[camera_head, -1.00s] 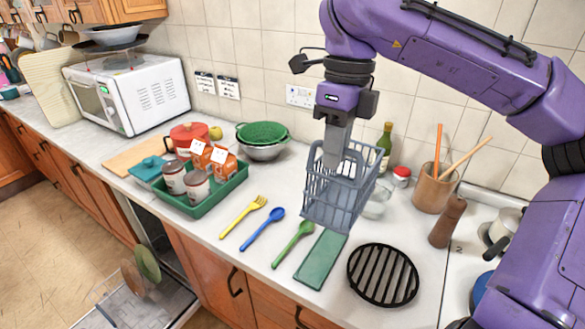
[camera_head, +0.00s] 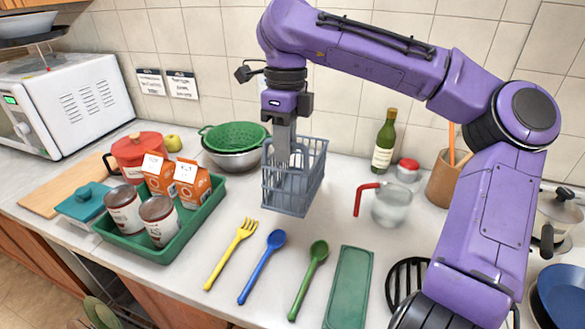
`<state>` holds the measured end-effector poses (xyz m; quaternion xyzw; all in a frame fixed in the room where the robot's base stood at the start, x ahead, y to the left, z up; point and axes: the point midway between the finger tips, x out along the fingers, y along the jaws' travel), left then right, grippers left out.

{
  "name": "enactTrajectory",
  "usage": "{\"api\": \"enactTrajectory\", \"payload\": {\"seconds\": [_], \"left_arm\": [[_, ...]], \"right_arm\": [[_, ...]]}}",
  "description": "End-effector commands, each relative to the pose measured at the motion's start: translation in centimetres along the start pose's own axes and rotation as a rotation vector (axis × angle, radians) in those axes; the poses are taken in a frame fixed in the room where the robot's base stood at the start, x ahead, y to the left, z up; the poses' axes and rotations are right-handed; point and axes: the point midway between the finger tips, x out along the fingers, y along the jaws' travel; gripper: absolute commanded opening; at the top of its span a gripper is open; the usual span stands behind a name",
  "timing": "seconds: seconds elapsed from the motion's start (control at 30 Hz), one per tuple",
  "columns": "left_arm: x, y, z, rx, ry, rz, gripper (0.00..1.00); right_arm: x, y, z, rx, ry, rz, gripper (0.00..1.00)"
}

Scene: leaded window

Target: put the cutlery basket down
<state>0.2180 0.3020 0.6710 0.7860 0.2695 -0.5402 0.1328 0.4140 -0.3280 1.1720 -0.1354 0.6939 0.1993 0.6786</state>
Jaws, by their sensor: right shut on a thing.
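The grey cutlery basket (camera_head: 296,188) is an open lattice box at the middle of the counter, behind the blue and green spoons. It looks upright. My right gripper (camera_head: 283,160) comes down from above and is shut on the basket, its fingers reaching into the top at the basket's left part. I cannot tell whether the basket's bottom touches the counter or hangs slightly above it. The fingertips are partly hidden by the lattice. My left gripper is out of view.
A green tray (camera_head: 176,243) with cans and cartons stands left. A green colander (camera_head: 236,135) sits behind, left of the basket. A glass jug with red handle (camera_head: 390,206) and a bottle (camera_head: 384,145) stand right. Yellow fork (camera_head: 230,255), spoons and a green mat (camera_head: 348,290) lie in front.

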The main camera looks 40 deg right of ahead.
Motion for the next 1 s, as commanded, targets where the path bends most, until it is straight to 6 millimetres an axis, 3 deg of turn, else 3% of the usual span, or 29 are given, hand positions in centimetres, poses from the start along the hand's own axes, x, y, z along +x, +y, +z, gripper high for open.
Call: {"api": "enactTrajectory", "payload": {"seconds": [0.1,0.3,0.5,0.63,0.87,0.9,0.97,1.0], "left_arm": [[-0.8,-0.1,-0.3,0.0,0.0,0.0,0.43],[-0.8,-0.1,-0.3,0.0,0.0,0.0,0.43],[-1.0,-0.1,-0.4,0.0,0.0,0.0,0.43],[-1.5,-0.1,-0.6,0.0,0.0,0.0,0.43],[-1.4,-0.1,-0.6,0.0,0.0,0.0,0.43],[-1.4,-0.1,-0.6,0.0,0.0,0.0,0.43],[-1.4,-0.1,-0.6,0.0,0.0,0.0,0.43],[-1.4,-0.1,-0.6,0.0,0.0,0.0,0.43]], "right_arm": [[1.0,-3.5,0.6,0.003,0.003,0.006,0.0],[4.8,-7.0,1.2,0.002,0.002,0.003,0.0],[6.9,-9.0,1.5,0.004,0.003,0.002,0.0],[9.0,-9.0,1.5,0.0,0.002,0.003,0.0],[9.7,-9.1,1.5,0.0,-0.001,-0.001,0.0],[9.7,-9.1,1.5,0.0,0.0,0.0,0.2],[9.7,-9.1,1.5,0.0,0.0,0.0,0.39],[9.7,-9.1,1.5,0.0,0.0,0.0,0.42]]}}
